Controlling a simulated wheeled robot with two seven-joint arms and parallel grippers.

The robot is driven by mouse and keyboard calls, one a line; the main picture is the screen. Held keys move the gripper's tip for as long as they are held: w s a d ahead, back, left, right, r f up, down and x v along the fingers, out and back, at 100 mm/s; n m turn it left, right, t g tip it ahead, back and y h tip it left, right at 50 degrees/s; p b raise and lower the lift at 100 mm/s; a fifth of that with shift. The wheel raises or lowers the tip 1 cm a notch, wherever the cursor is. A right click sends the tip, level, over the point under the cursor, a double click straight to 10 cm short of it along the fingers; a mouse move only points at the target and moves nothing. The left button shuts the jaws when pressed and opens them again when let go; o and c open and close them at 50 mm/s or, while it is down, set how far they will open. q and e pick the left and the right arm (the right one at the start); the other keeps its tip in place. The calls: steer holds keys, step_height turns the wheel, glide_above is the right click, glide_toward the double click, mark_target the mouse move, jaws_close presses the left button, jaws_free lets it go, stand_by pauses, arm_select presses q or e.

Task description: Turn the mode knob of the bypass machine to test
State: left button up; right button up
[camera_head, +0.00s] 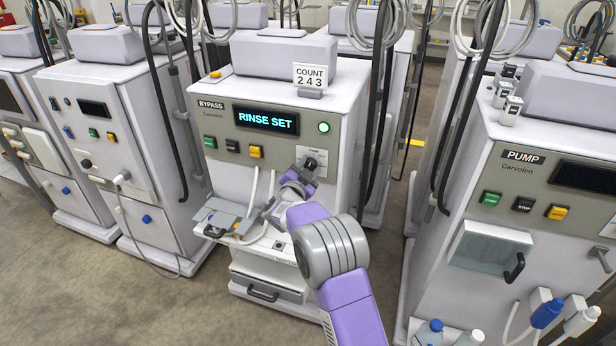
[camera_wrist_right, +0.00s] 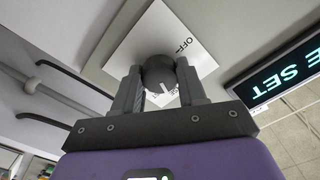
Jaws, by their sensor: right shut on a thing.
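The bypass machine (camera_head: 285,110) stands in the middle of the head view, and its display (camera_head: 266,119) reads "RINSE SET". The dark mode knob (camera_wrist_right: 158,70) sits on a white square plate (camera_wrist_right: 140,42) in the right wrist view. "OFF" is readable on the plate; another label is partly hidden, ending in "SE". The knob's white mark points down in that view, towards the partly hidden label. My right gripper (camera_wrist_right: 159,80) is shut on the knob, one finger on each side. In the head view the knob is small and largely hidden by my gripper. My left gripper is out of view.
A "COUNT 243" sign (camera_head: 310,76) stands on the machine's top. Green, black and yellow buttons (camera_head: 233,146) are left of the knob. Hoses and a grey shelf (camera_head: 222,213) are below. A pump machine (camera_head: 545,190) stands at the right, with similar machines around.

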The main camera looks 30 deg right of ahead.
steer(key=m+b, duration=0.3)
steer(key=shift+f+m+b, duration=0.15)
steer(key=shift+m+b, duration=0.15)
steer(key=shift+m, duration=0.1)
steer(key=shift+m+b, duration=0.7)
steer(key=shift+m, duration=0.2)
steer(key=o, duration=1.1)
steer(key=shift+c, duration=0.2)
steer(key=p+v, duration=0.1)
steer(key=v, duration=0.6)
steer(key=shift+s+a, duration=0.2)
steer(key=shift+a, duration=0.05)
